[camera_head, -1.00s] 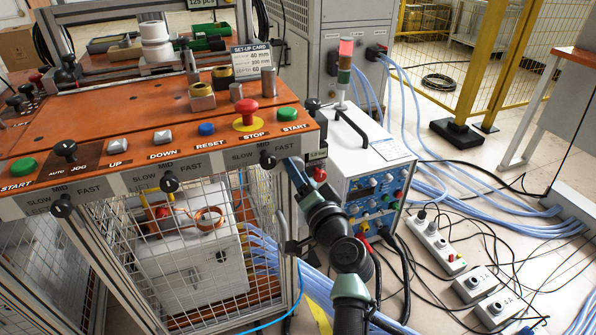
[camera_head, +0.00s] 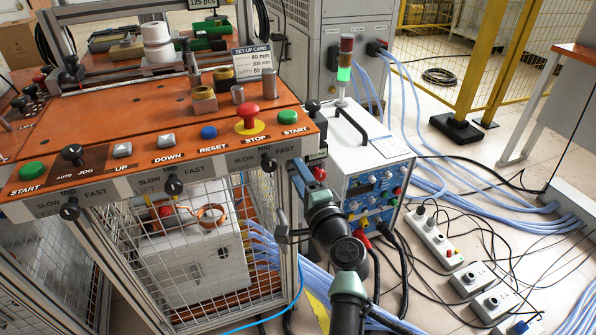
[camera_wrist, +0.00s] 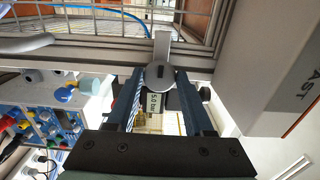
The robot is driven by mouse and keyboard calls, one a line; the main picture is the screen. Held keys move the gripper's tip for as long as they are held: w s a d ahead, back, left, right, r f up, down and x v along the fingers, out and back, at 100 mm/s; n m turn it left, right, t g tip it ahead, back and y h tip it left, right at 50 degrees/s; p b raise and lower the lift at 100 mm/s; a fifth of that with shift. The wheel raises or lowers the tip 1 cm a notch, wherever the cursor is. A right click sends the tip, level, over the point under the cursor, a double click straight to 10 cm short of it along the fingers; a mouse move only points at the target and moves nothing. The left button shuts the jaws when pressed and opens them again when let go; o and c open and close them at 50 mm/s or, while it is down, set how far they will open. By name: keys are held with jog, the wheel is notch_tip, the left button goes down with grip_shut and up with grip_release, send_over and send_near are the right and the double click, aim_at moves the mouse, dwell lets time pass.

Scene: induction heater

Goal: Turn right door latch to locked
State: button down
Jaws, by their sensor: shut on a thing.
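In the wrist view a grey latch (camera_wrist: 162,48) with a round hub and a flat lever sits at the grey door frame. Its lever points up in that picture, across the frame profile. My gripper (camera_wrist: 160,84) has its two dark fingers on either side of the hub, closed on the latch. In the head view my gripper (camera_head: 297,178) is at the right front corner post of the mesh cage, below the orange console. The latch is hidden there behind my gripper and arm. The mesh door (camera_head: 205,262) appears closed.
The orange console (camera_head: 110,118) with buttons and knobs overhangs the cage. A white-blue power unit (camera_head: 372,165) with a handle stands close right of my arm. Blue hoses and black cables lie on the floor beside power strips (camera_head: 436,240). The signal tower (camera_head: 344,73) shows green.

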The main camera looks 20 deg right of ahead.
jog(key=shift+f, duration=0.1)
dwell(0.3)
jog(key=shift+c, duration=1.5)
grip_release()
jog(key=s+p, duration=0.2)
jog(key=s, duration=1.1)
